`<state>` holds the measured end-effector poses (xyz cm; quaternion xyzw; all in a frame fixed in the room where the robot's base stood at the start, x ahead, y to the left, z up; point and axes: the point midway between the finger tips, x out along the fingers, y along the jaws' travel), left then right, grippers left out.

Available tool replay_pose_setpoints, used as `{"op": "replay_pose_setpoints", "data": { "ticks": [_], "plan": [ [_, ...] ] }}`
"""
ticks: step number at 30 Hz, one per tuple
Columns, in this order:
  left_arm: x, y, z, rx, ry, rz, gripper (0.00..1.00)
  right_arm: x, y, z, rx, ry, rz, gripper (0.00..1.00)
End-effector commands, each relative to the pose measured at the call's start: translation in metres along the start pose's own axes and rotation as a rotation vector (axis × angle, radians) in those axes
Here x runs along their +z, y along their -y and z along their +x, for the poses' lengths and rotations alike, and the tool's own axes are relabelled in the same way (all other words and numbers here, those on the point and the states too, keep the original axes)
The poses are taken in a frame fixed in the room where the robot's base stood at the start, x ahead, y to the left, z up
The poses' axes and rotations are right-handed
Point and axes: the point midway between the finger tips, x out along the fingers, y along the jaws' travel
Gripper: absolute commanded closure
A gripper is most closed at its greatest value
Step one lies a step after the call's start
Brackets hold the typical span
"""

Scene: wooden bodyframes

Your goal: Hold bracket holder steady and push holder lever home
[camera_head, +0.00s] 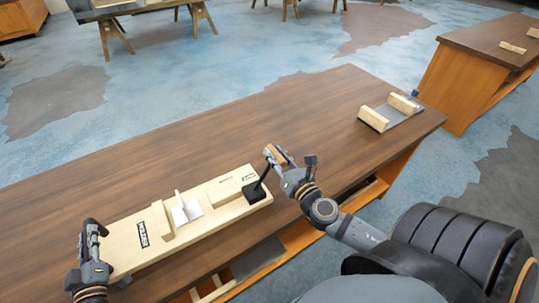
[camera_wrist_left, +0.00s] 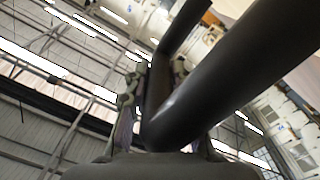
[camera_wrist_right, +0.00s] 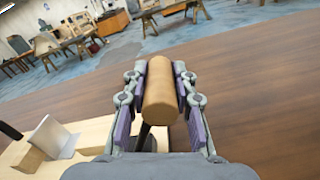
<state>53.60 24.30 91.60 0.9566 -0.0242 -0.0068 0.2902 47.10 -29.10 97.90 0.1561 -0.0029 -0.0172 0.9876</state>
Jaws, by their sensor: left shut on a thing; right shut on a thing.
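The bracket holder is a pale wooden board (camera_head: 122,242) with raised wooden blocks and a white metal bracket (camera_head: 187,209), lying on the brown table. At its right end, a black lever (camera_head: 262,177) rises tilted from a black base and ends in a wooden handle. My right gripper (camera_head: 279,157) is shut on that handle (camera_wrist_right: 160,95), which lies between its fingers in the right wrist view. My left gripper (camera_head: 93,230) is at the board's left end, shut on a dark bar-like handle (camera_wrist_left: 215,75). Where that handle joins the board is hidden.
A grey plate with two wooden blocks (camera_head: 390,112) lies at the table's far right end. The brown tabletop (camera_head: 240,125) behind the board is clear. Another table (camera_head: 490,45) stands at the upper right, with trestles (camera_head: 112,35) further back.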

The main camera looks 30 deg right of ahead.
Motion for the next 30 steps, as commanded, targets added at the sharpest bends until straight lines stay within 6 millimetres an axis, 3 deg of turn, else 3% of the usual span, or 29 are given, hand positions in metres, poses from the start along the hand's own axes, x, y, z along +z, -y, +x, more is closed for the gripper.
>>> {"op": "replay_pose_setpoints", "data": {
  "ticks": [11, 18, 30],
  "plan": [
    [0.002, 0.001, -0.001, -0.003, 0.004, 0.0, 1.0, 0.0, -0.003, 0.0, 0.002, -0.001, -0.009, 1.0],
    [0.002, 0.001, -0.001, -0.003, 0.004, 0.0, 1.0, 0.003, -0.024, -0.001, 0.002, -0.002, -0.109, 1.0],
    [0.002, 0.001, -0.001, -0.003, 0.003, -0.001, 1.0, 0.002, -0.055, -0.001, 0.003, -0.003, -0.12, 1.0]
  ]
}}
